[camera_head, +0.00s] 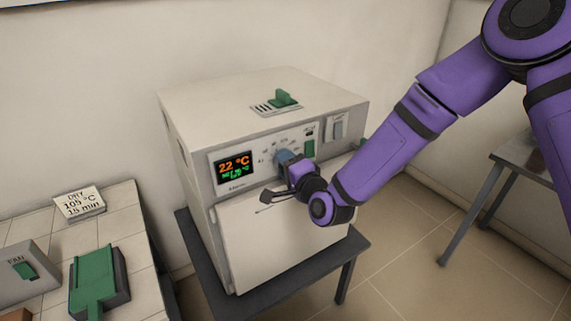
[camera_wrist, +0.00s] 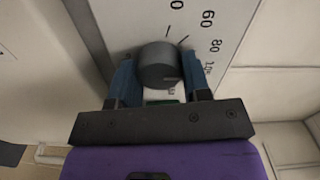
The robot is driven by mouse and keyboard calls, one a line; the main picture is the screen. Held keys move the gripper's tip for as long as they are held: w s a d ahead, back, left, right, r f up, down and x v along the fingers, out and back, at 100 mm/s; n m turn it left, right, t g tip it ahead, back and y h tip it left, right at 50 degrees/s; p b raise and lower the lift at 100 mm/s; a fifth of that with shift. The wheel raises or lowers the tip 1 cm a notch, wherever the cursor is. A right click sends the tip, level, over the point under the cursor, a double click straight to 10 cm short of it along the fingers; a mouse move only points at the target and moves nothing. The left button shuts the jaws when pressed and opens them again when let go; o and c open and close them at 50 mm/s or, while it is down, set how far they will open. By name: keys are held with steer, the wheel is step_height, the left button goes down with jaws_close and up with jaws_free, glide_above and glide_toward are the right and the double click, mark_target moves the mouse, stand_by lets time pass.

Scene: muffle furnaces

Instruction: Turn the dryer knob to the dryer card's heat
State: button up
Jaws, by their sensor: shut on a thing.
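The dryer (camera_head: 270,180) is a pale box on a dark stand, with a front panel above a closed door. Its display (camera_head: 235,166) reads 22 °C in orange, with a smaller green line below that I cannot read surely. My gripper (camera_head: 284,162) is at the panel, just right of the display. In the wrist view my gripper (camera_wrist: 160,80) has its blue fingers shut on the sides of the dark round knob (camera_wrist: 159,65). Dial numbers 60 and 80 show beside it; the pointer is unclear. The dryer card (camera_head: 80,203) reads DRY, 105 °C, 15 min.
A green switch (camera_head: 309,149) and a pale rocker switch (camera_head: 338,128) sit right of the knob. A tiled bench (camera_head: 125,220) at left holds a FAN box (camera_head: 28,268) and a green tray (camera_head: 97,280).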

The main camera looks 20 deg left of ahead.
steer(key=shift+m, duration=1.1)
steer(key=o, duration=0.9)
steer(key=shift+d, duration=0.1)
steer(key=v, duration=1)
steer(key=shift+s+d, duration=0.2)
steer(key=shift+s, duration=0.05)
